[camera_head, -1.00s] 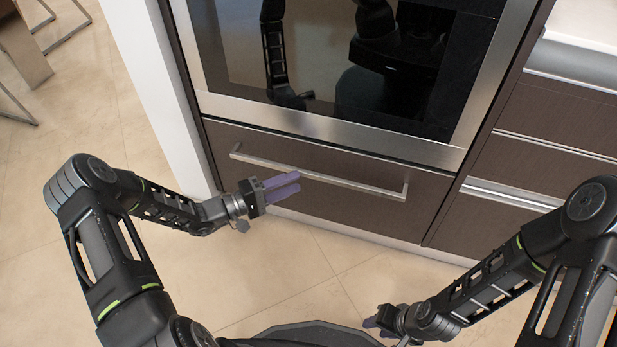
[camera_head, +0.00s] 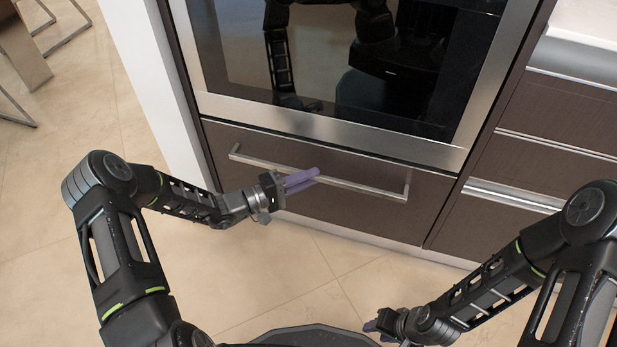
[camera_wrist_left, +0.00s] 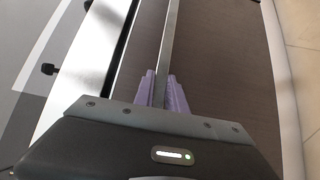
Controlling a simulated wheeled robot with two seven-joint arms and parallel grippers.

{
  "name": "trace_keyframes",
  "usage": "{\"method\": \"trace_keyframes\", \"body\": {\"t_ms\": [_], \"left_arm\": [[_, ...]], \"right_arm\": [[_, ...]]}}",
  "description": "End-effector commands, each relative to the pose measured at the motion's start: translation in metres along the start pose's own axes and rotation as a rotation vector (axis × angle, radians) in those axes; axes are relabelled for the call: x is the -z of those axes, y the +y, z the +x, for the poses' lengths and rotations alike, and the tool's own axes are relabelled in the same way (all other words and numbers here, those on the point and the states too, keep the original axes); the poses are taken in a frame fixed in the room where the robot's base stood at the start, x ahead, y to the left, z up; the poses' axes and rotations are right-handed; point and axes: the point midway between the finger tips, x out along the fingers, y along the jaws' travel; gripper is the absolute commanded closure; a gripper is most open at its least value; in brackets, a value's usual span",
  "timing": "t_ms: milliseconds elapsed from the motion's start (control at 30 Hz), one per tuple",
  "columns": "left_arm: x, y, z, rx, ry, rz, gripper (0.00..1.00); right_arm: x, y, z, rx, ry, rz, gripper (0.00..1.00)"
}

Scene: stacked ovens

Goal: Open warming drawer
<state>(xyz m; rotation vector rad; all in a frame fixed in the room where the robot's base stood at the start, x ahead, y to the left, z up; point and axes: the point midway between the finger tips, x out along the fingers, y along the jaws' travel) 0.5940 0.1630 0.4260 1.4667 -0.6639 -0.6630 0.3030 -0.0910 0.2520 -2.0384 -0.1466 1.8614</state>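The warming drawer (camera_head: 300,205) is the dark brown panel below the glass oven, and it is closed. Its silver bar handle (camera_head: 370,189) runs across the front, and shows in the left wrist view (camera_wrist_left: 171,40). My left gripper (camera_head: 318,175), with purple fingers, is at the left-middle of the handle. In the left wrist view the fingers (camera_wrist_left: 161,85) lie on both sides of the bar, close to it; I cannot tell whether they grip it. My right gripper (camera_head: 369,326) is low in the head view, away from the drawer; its fingers are mostly hidden.
The oven (camera_head: 330,70) stands above the drawer. Other brown drawers (camera_head: 545,170) are at the right, under a white counter (camera_head: 590,25). A white wall edge (camera_head: 150,90) borders the oven at the left. Tiled floor (camera_head: 290,270) lies clear before the drawer.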

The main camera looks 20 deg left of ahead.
Motion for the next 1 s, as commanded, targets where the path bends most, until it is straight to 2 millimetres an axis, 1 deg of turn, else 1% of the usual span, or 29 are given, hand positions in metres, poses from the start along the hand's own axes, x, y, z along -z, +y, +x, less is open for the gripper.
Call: {"method": "trace_keyframes", "body": {"t_ms": [33, 167, 1000], "left_arm": [[0.0, -0.0002, -0.0001, 0.001, 0.0, 0.0, 0.9], [0.0, -0.0003, -0.0001, 0.001, 0.0, 0.0, 1.0], [-0.0001, -0.0007, -0.0004, 0.002, 0.0, -0.001, 1.0]], "right_arm": [[0.0, 0.0, 0.0, 0.0, 0.0, 0.0, 0.64], [-0.0001, 0.0, 0.0, 0.0, 0.0, 0.0, 0.64], [0.0, 0.0001, 0.0, 0.0, 0.0, 0.0, 0.64]]}}
